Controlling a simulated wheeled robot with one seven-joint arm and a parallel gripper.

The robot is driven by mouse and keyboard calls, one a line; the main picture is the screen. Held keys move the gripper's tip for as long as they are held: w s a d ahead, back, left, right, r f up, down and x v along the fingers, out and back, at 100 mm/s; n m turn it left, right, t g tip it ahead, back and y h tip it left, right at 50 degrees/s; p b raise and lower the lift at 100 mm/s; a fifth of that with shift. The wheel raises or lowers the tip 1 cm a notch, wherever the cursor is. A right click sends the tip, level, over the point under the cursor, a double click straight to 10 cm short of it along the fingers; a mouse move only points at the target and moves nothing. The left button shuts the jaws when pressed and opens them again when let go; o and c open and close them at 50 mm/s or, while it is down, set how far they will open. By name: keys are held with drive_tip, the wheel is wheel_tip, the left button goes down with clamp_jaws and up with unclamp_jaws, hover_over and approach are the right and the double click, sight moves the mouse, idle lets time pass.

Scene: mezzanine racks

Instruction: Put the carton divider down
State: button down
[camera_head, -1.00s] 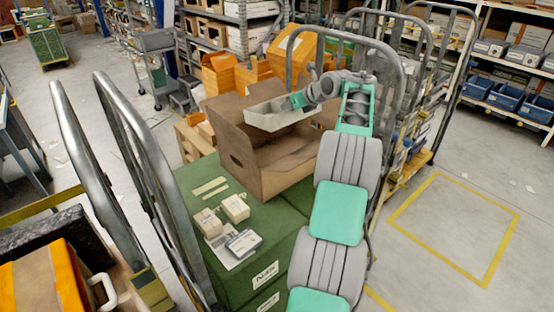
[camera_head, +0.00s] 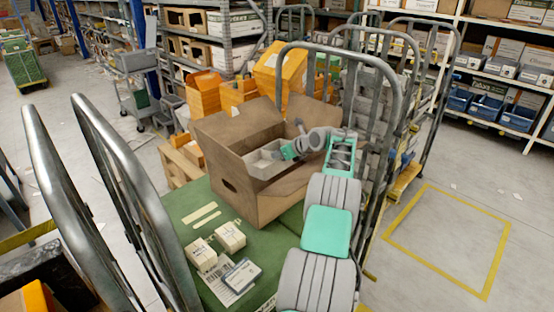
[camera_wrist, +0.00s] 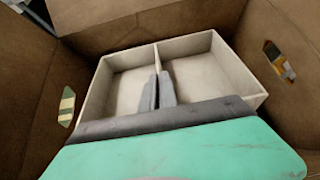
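The carton divider (camera_head: 264,161) is a pale grey open tray with a middle wall. It is inside the open brown cardboard box (camera_head: 262,206), below the rim. In the wrist view the divider (camera_wrist: 205,68) shows two compartments, with the box walls (camera_wrist: 275,25) around it. My gripper (camera_wrist: 157,92) has its two dark fingers close together on either side of the divider's middle wall, gripping it. In the head view my gripper (camera_head: 286,151) reaches in from the right. Whether the divider touches the box floor is hidden.
The box stands on a green surface (camera_head: 196,204) with two small cream boxes (camera_head: 230,237) and flat labels in front. Metal hoop rails (camera_head: 130,180) rise at left, and another rail (camera_head: 397,105) stands close to my arm at right. Orange bins (camera_head: 204,94) stand behind.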

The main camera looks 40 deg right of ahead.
drive_tip(key=shift+f, duration=0.6)
drive_tip(key=shift+f, duration=0.1)
drive_tip(key=shift+f+p, duration=0.4)
drive_tip(key=shift+p, duration=0.1)
drive_tip(key=shift+f, duration=0.1)
drive_tip(key=c, duration=1.6)
unclamp_jaws()
drive_tip(key=shift+c, duration=0.2)
drive_tip(key=shift+r+b, duration=0.4)
drive_tip(key=shift+b, duration=0.4)
drive_tip(key=v, duration=1.2)
drive_tip(key=shift+r+b, duration=0.2)
drive_tip(key=shift+b, duration=0.2)
